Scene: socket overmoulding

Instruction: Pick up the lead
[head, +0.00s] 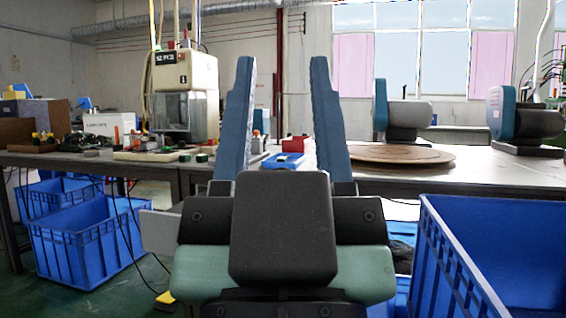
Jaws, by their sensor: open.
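My gripper (284,115) fills the middle of the head view. Its two blue fingers point up and stand wide apart, with nothing between them. The workbench lies behind the gripper and is partly hidden by it. I cannot make out the lead for certain in this view. Several small items on the bench are too small or too covered to tell.
A white machine (203,85) stands on the bench at left. A round brown board (400,154) lies at right, with grey and blue units (520,120) behind it. Blue crates stand on the floor at left (85,245) and close by at right (490,270).

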